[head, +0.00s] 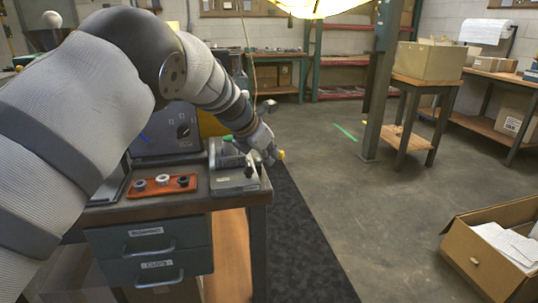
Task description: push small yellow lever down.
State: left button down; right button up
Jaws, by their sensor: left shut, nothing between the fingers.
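My left arm comes in from the left and reaches over the workbench. My left gripper (272,150) is shut and empty at the bench's right end, above and beside a grey device. A small yellow piece (281,154) shows right at the gripper's tip. It may be the small yellow lever, but it is too small to be sure, and I cannot tell whether the gripper touches it. The grey device (232,182) has a green part (228,139) and a dark knob (249,172). My right gripper is not in view.
An orange tray (141,194) with several small ring parts lies on the workbench (225,203), left of the device. A dark grey machine (165,140) stands behind it. The floor (370,215) to the right is clear up to an open cardboard box (470,265).

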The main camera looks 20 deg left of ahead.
pick_arm(q)
jog(key=shift+w+d+f+g+y, duration=0.15)
jog(key=shift+f+g+y, duration=0.15)
jog(key=shift+g+y, duration=0.15)
jog(key=shift+d+f, duration=0.1)
jog(key=shift+f, duration=0.05)
dwell(0.6)
dwell(1.3)
jog(key=shift+s+a+r, duration=0.3)
jog(key=shift+a+r, duration=0.05)
jog(key=shift+a, duration=0.25)
jog(key=shift+f, duration=0.1)
